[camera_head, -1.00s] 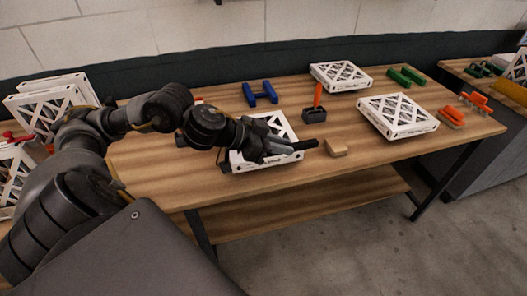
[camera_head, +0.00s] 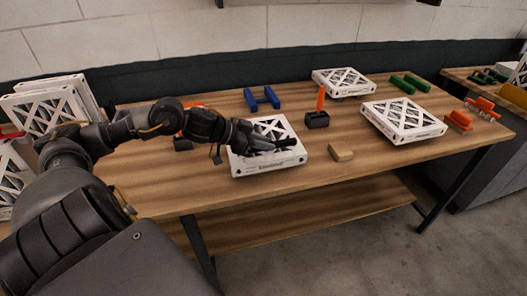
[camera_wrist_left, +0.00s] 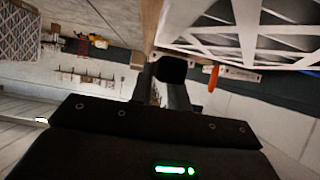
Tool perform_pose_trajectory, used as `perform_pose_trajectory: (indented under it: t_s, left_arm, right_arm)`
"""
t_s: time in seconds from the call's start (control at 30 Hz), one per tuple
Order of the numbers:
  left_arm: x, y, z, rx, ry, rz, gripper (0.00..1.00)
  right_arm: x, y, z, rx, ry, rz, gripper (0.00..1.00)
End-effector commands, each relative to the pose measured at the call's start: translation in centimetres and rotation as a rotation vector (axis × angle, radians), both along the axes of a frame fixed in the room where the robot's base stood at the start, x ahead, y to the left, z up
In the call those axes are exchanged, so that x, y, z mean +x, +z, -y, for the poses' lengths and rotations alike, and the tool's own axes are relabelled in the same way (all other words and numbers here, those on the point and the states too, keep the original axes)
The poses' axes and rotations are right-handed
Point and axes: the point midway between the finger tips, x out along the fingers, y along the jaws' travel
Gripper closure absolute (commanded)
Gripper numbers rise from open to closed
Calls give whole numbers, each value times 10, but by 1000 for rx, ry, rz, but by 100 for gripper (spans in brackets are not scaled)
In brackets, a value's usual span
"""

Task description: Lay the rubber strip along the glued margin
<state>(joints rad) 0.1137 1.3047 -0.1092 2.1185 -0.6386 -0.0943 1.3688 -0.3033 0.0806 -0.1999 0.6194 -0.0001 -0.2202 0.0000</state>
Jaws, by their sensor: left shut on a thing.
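The white boxed filter (camera_head: 250,163) with a lattice face lies near the front edge of the table, in the middle of the head view. My left gripper (camera_head: 284,143) is over its right part, shut on a small dark piece that looks like the rubber strip. In the left wrist view this dark strip (camera_wrist_left: 172,68) shows end-on between the fingers, with the white filter (camera_wrist_left: 240,42) beside it. I cannot tell whether the strip touches the filter. The glued margin cannot be made out. My right gripper is not in view.
On the wooden table (camera_head: 200,190) are a tan block (camera_head: 340,152), a dark holder with an orange handle (camera_head: 318,118), blue supports (camera_head: 262,98), green bars (camera_head: 410,83) and two more filters (camera_head: 403,121) (camera_head: 342,82). The front right stretch of table is clear.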

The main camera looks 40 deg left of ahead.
Motion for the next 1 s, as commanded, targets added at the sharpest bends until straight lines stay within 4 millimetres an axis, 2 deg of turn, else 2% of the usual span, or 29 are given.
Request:
perform_pose_trajectory:
  t_s: [0.3,0.73,0.77,0.8,0.9,1.0]
  left_arm:
    - [2,-34,-4,-2,1,-2,100]
    - [2,-41,-4,0,0,-1,100]
    - [2,-40,-4,1,0,-1,80]
    - [2,-40,-4,1,0,-1,75]
    - [2,-40,-4,1,0,-1,62]
    - [2,-40,-4,1,0,-1,61]
  right_arm:
    - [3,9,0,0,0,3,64]
    - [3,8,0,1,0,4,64]
    - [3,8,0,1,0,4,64]
    - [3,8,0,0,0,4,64]
    - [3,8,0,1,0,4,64]
    - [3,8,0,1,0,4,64]
